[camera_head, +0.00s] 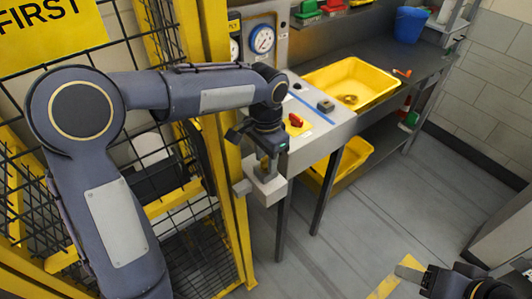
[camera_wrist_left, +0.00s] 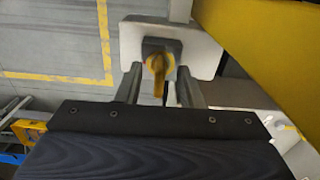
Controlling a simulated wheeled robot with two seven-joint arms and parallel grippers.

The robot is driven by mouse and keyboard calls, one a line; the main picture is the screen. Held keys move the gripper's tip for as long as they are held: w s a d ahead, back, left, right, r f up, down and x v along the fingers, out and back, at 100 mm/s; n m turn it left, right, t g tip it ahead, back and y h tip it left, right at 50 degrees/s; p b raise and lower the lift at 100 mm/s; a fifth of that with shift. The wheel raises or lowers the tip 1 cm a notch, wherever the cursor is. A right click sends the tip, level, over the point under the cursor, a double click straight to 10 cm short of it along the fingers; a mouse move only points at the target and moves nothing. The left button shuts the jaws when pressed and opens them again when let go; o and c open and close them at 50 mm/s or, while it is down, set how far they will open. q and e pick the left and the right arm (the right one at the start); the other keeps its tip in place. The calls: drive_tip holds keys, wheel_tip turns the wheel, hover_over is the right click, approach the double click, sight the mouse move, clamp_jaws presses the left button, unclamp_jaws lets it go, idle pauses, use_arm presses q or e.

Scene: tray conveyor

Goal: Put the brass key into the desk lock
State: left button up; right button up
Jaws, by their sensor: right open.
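My left gripper (camera_head: 264,172) points down at a pale box on the yellow post (camera_head: 262,188). In the left wrist view, its two fingers (camera_wrist_left: 160,82) stand on either side of a brass-yellow key (camera_wrist_left: 157,66). Narrow gaps show between the fingers and the key, so the jaws look open. The key is against the dark square face of the lock (camera_wrist_left: 174,46) on a pale plate (camera_wrist_left: 128,45); I cannot tell how deep it sits. In the head view the gripper hides the key. My right gripper (camera_head: 452,284) is open and empty at the lower right.
A yellow mesh fence (camera_head: 215,130) stands close beside my left arm. A panel with a gauge (camera_head: 262,39) and a red switch (camera_head: 296,120) is behind the gripper. A yellow tray (camera_head: 385,90) and a blue bucket (camera_head: 409,25) are on the bench.

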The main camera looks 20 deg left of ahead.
use_arm(q)
drive_tip(key=shift+c, duration=0.3)
clamp_jaws()
drive_tip(key=shift+r, duration=0.2)
drive_tip(key=shift+r+p, duration=1.5)
drive_tip(key=shift+r, duration=0.2)
wheel_tip(320, 180, up, 4)
drive_tip(key=p, duration=0.3)
drive_tip(key=shift+p, duration=0.35)
drive_tip(key=shift+f, duration=0.15)
